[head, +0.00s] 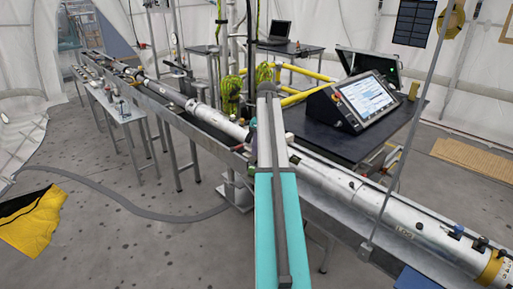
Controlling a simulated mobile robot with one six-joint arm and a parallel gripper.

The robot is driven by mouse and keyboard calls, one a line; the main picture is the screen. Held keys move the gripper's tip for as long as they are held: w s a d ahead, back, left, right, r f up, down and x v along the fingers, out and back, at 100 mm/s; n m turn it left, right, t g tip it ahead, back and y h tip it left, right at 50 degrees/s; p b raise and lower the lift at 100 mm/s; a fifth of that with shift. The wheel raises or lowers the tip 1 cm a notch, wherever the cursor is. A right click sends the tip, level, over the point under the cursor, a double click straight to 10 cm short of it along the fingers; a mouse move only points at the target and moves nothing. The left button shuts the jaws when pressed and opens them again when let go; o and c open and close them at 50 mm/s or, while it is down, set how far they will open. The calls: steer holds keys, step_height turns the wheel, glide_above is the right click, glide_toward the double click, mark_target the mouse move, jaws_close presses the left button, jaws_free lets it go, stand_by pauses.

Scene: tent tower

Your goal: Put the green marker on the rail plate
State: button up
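I cannot make out the green marker in the head view. A long metal rail (205,136) runs from the far left to the lower right and bears a long silver tube (345,184). I cannot tell which part of it is the rail plate. My teal and grey arm stands upright in the middle and hides part of the rail and tube. Small dark and greenish shapes show just left of my arm, too small to identify. My gripper cannot be made out.
A dark table (330,142) behind the rail holds a tilted touchscreen console (366,98). A narrow side table (122,110) with small items stands left of the rail. A yellow and black cloth (35,222) and a grey hose (170,217) lie on the otherwise open left floor.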

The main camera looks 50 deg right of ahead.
steer(key=a+f+n+g+y, duration=0.1)
steer(key=a+f+n, duration=0.4)
steer(key=a+f, duration=0.75)
steer(key=a+f+n+g, duration=0.2)
steer(key=a+f+n, duration=0.4)
steer(key=a+f, duration=0.65)
steer(key=s+a+f+n+g, duration=0.1)
steer(key=s+a+f+n, duration=0.3)
steer(key=a+f, duration=0.35)
steer(key=s+a+f+n, duration=0.3)
steer(key=a+f, duration=0.4)
steer(key=f, duration=0.1)
steer(key=s+a+f+n+g, duration=0.1)
steer(key=s+a+f+n, duration=0.3)
steer(key=s, duration=0.5)
steer(key=s+a+f+n+g+h, duration=0.1)
steer(key=s+a+f+n, duration=0.3)
steer(key=s+a, duration=0.3)
steer(key=s+a+f+n+g, duration=0.1)
steer(key=s+a+f+n, duration=0.3)
steer(key=s, duration=0.6)
steer(key=a+n, duration=0.1)
steer(key=n, duration=0.1)
steer(key=shift+s+a+n+h, duration=0.3)
steer(key=shift+f+g+b, duration=0.3)
steer(key=shift+f+b, duration=0.65)
steer(key=shift+b, duration=0.15)
